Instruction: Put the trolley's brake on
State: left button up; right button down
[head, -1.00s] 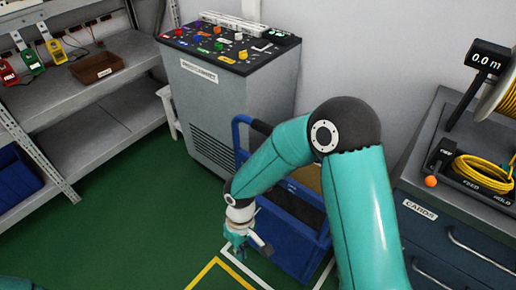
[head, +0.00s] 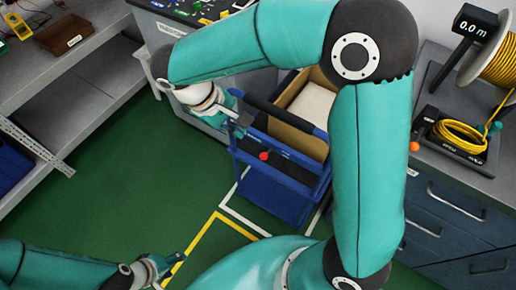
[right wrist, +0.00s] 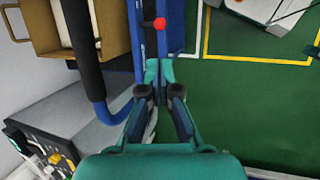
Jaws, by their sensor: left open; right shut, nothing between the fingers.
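The trolley (head: 272,193) is a blue cart with a dark-sleeved push handle (head: 268,113), standing at the middle of the head view. A red ball knob (head: 263,156) sits on its near side, probably the brake lever's end. The knob also shows in the right wrist view (right wrist: 160,23), straight ahead of my fingertips. My right gripper (head: 236,120) is shut and empty, beside the handle and a short way from the knob. In the right wrist view its fingertips (right wrist: 159,70) are together beside the blue frame. My left gripper (head: 178,260) is open and empty at the bottom left, over the floor.
An open cardboard box (head: 298,113) stands in the trolley. A grey cabinet (head: 188,112) is behind it, shelves (head: 75,75) are at left, and a drawer bench (head: 450,220) is at right. Yellow tape (head: 205,238) and white tape mark the green floor, which is clear at left.

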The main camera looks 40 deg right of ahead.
aim_at(262, 155)
jog(key=x, duration=1.3)
jog(key=shift+d+f+p, duration=0.15)
jog(key=shift+f+p, duration=0.1)
jog(key=shift+p, duration=0.05)
pick_arm(q)
jog(key=shift+r, duration=0.25)
jog(key=shift+f, duration=0.1)
